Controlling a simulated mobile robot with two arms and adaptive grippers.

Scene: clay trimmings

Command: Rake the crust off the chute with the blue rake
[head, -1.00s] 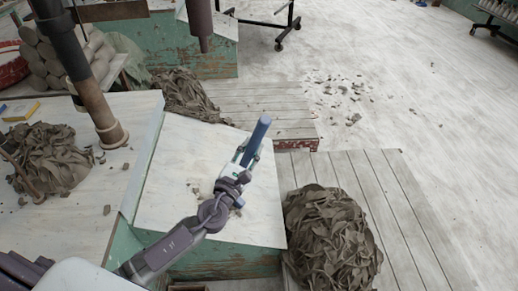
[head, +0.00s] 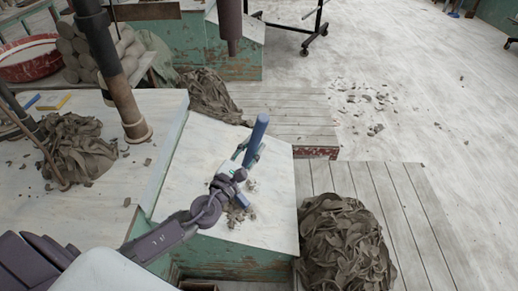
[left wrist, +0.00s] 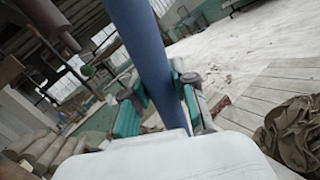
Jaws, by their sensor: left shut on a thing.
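The blue rake (head: 260,127) is held by its handle in my left gripper (head: 247,157), which is shut around it above the chute. The handle's top sticks up beyond the fingers; the rake's head is hidden behind my gripper and wrist. The pale sloping chute (head: 195,150) lies below. Grey-brown crust crumbs (head: 238,214) lie on it beside and below my wrist. In the left wrist view the rake handle (left wrist: 147,50) passes between the fingers (left wrist: 157,100). My right gripper is not in view.
A large heap of clay trimmings (head: 345,245) lies right of the chute's lower end on the slatted boards (head: 410,210). Another heap (head: 78,150) and a post (head: 128,105) stand on the left table. Crumbs (head: 365,98) are scattered on the open floor.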

